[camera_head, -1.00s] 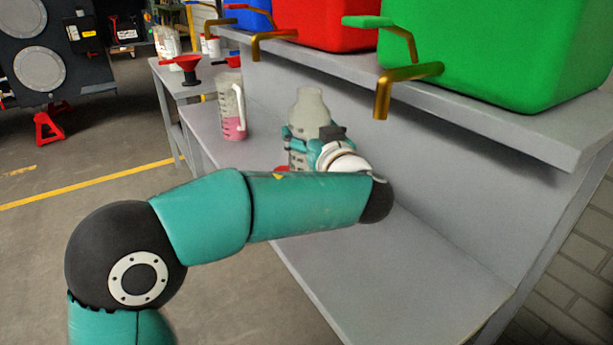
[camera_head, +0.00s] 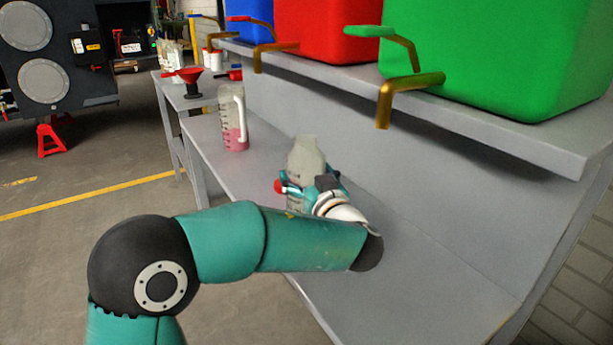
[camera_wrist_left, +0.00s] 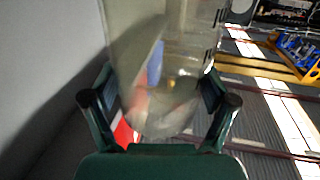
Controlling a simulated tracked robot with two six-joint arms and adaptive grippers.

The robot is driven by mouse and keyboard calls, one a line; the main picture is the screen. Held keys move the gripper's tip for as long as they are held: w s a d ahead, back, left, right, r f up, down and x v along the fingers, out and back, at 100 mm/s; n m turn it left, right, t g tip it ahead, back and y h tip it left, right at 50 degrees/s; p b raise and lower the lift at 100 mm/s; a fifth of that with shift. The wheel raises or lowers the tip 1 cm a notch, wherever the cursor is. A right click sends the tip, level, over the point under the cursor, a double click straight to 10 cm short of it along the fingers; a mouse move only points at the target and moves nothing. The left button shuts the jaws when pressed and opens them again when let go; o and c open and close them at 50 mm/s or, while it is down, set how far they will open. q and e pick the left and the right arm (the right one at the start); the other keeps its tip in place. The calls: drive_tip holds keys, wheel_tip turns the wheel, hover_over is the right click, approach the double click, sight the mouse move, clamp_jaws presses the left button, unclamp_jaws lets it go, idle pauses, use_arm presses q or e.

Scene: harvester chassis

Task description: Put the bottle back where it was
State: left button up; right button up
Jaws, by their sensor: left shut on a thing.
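A clear, greyish bottle (camera_head: 306,158) is in my left gripper (camera_head: 308,188), over the grey workbench (camera_head: 420,270) in the head view. Its top shows above the gripper and leans slightly. The gripper and forearm hide much of its lower part. In the left wrist view, the see-through bottle (camera_wrist_left: 165,55) stands between the two fingers of my left gripper (camera_wrist_left: 160,108), which are shut on it. I cannot tell whether its base touches the bench. My right gripper is not in view.
A measuring jug (camera_head: 233,117) with pink liquid stands on the bench, left of the bottle. A red funnel (camera_head: 190,80) is farther back. The near bench surface is clear.

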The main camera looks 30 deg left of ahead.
use_arm(q)
drive_tip(key=shift+f, duration=0.15)
drive_tip(key=o, duration=1.6)
drive_tip(key=shift+r, duration=0.25)
drive_tip(key=shift+d+p, duration=0.1)
drive_tip(key=shift+p, duration=0.25)
drive_tip(key=b+v, duration=0.1)
drive_tip(key=v, duration=1.1)
